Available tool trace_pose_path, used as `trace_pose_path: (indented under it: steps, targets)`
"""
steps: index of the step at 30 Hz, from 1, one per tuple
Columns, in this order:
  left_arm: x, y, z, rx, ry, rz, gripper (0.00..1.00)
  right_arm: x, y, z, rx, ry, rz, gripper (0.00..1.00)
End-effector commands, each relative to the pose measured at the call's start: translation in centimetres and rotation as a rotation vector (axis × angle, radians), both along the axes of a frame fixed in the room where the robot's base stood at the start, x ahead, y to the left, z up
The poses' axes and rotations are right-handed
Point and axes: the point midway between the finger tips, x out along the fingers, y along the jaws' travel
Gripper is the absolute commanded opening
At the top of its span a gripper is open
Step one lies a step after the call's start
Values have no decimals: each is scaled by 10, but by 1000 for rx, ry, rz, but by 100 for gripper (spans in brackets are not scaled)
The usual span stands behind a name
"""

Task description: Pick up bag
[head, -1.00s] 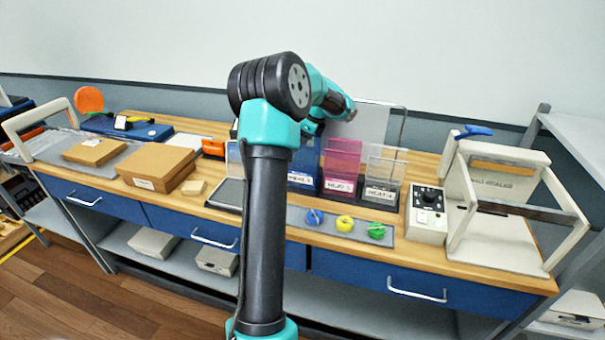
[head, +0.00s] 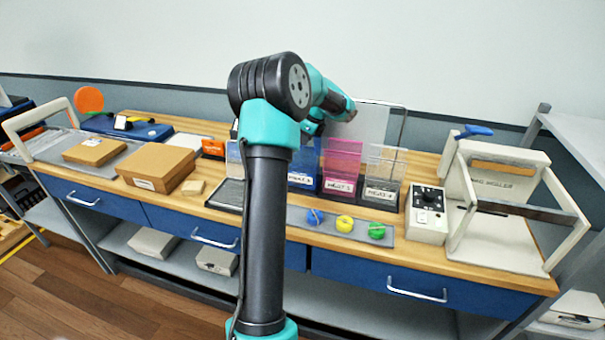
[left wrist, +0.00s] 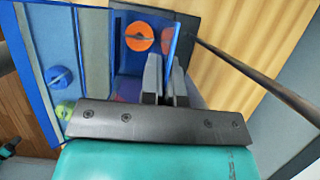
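I cannot make out a thing that is plainly a bag. In the head view a blue clear-walled bin (head: 305,178), a pink one (head: 341,165) and a colourless one (head: 382,178) stand side by side on the bench. My left arm reaches over the bench; its gripper is mostly hidden by the arm. In the left wrist view the left gripper's fingers (left wrist: 166,82) are a narrow gap apart, close to the blue bin's wall (left wrist: 177,42). An orange round piece (left wrist: 139,37) lies in that bin. I see nothing clearly held. My right gripper is not in view.
A grey strip (head: 300,227) with blue, yellow and green knobs lies before the bins. A control box (head: 427,215) and a cream frame (head: 500,245) stand to the right. Cardboard boxes (head: 155,167) sit to the left. A thin upright rod (head: 402,130) rises behind the bins.

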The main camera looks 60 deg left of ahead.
Motion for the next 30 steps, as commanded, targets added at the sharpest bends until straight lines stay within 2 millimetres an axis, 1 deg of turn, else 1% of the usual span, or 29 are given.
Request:
trace_pose_path:
  steps: [10,14,16,20,23,30]
  targets:
    - [0,0,2,1,-1,0,0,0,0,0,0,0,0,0]
    - [0,0,9,2,-2,0,0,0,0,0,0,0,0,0]
    - [0,0,17,2,-3,1,0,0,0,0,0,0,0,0]
    - [1,0,39,3,-4,-1,0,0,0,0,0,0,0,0]
    - [1,0,60,3,-5,0,0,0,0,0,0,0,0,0]
    - [1,0,121,3,-5,0,0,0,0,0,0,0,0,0]
